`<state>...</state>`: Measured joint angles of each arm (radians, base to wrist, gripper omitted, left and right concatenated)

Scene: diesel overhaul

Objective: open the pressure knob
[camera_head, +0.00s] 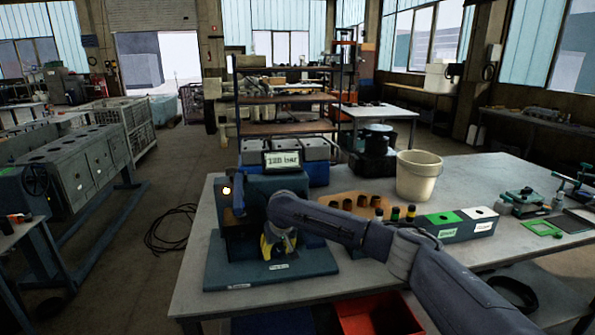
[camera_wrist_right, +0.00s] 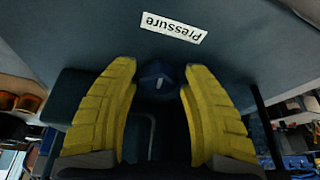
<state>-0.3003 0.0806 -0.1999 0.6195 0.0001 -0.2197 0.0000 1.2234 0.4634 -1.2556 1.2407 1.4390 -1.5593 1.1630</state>
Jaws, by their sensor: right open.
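The pressure knob (camera_wrist_right: 157,80) is a small dark blue round knob with a pale line on it, in the right wrist view. A white label reading "Pressure" (camera_wrist_right: 174,28) is beside it on the blue-grey base. My right gripper (camera_head: 278,249) points down at the test stand's base (camera_head: 225,274). Its yellow fingers are open, one on each side of the knob; I cannot tell whether they touch it. In the head view the gripper hides the knob. A display (camera_head: 282,160) on the stand shows a reading in bar. My left gripper is not in view.
A cream bucket (camera_head: 418,178), several dark cylindrical parts on a tan board, and a block with green and white tops (camera_head: 458,224) are to the right. My right arm reaches across the table (camera_head: 188,290). An orange-red bin (camera_head: 378,315) is below the front edge.

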